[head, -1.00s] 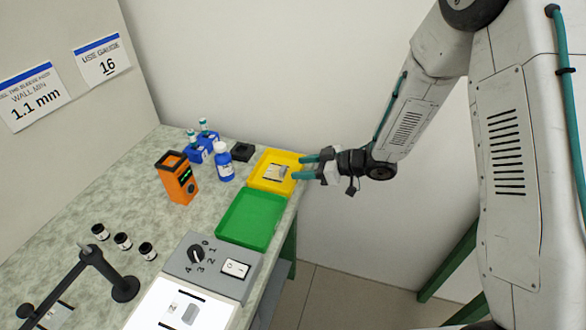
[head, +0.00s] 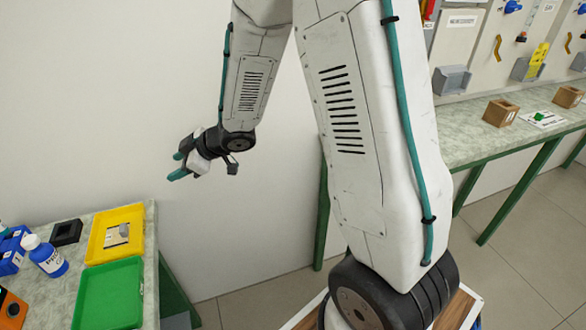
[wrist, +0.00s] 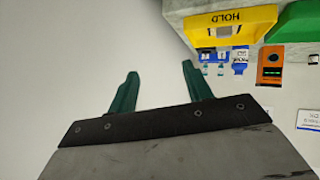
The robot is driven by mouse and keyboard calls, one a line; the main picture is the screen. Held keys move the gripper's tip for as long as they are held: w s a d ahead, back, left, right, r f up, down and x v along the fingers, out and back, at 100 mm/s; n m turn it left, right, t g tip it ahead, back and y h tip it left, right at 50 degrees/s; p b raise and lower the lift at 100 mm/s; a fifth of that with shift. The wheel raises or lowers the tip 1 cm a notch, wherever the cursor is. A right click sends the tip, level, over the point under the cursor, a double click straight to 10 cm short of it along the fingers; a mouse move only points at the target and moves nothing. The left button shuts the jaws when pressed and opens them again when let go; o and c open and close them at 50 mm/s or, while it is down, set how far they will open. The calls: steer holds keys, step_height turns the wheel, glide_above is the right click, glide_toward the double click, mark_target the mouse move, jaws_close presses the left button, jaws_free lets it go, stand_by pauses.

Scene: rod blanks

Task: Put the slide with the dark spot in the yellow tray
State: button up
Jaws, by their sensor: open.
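The yellow tray (head: 99,250) sits on the bench at the left of the head view. A small pale slide-like piece with a grey part (head: 117,235) lies inside it; I cannot make out a dark spot at this size. The tray also shows in the wrist view (wrist: 248,16), at the top right, with the word HOLD on it. My gripper (head: 176,167) is open and empty, in the air to the right of the tray and apart from it. Its two teal fingers (wrist: 160,70) stand apart in the wrist view with nothing between them.
A green tray (head: 112,290) is beside the yellow one. A blue-labelled bottle (head: 46,256), a black block (head: 66,232) and an orange device (head: 11,308) stand to the left. Another bench with brown boxes (head: 500,112) is at the right. Plain wall lies behind my gripper.

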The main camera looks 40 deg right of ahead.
steer(key=s+d+r+m+t+h, duration=0.1)
steer(key=d+r+m+h, duration=0.2)
steer(key=d+r+h, duration=0.3)
steer(key=s+d+r+m+g+h, duration=0.2)
steer(key=s+d+r+m+h, duration=0.25)
steer(key=s+d+r, duration=0.45)
steer(key=s+a+m+g+y, duration=0.1)
steer(key=s+a+m+g, duration=0.1)
steer(key=s, duration=1.1)
steer(key=s+a+r+m+g+y, duration=0.1)
steer(key=s+a+g, duration=0.3)
steer(key=s, duration=0.8)
steer(key=shift+s+m+y, duration=0.4)
steer(key=shift+m+y, duration=0.15)
steer(key=shift+c, duration=0.3)
